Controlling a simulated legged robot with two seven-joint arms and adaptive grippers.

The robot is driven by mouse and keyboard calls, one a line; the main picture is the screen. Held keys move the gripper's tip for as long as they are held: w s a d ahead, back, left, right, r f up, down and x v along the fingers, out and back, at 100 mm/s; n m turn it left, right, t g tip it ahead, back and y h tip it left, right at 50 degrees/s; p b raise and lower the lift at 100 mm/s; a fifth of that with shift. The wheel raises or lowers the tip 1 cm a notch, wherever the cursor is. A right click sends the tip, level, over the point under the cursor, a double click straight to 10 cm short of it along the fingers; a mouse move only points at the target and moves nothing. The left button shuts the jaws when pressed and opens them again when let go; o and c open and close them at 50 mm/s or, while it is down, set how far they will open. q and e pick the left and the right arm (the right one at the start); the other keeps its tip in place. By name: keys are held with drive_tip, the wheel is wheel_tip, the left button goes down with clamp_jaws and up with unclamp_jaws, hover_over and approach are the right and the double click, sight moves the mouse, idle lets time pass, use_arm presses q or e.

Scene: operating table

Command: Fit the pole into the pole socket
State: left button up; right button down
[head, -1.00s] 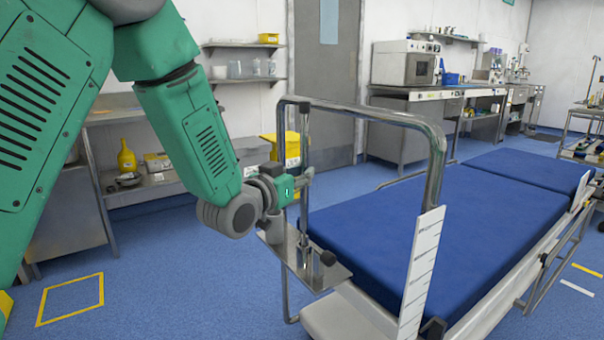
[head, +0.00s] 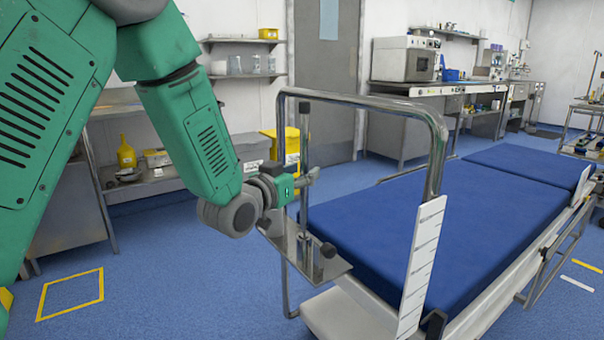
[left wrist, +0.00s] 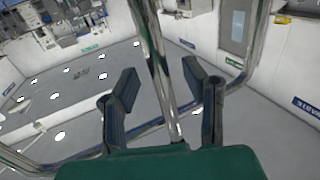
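The pole (head: 304,140) is a thin metal rod with a dark cap on top. It stands upright beside the bent tube frame at the table's end. Its lower end meets the pole socket (head: 305,247) on the small metal plate; how deep it sits cannot be told. My left gripper (head: 308,178) is around the pole about midway up. In the left wrist view the pole (left wrist: 155,60) runs between the two spread fingers of the left gripper (left wrist: 160,78), with gaps on both sides. My right gripper is not in view.
The bent metal tube frame (head: 370,107) arches close beside the pole. A dark knob (head: 328,250) stands on the metal plate (head: 332,268). The blue-padded operating table (head: 440,225) extends right. A yellow bin (head: 290,147) stands behind. Blue floor is open at left.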

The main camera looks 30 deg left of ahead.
use_arm(q)
drive_tip(key=s, duration=0.7)
drive_tip(key=shift+s, duration=0.25)
drive_tip(key=shift+f, duration=0.1)
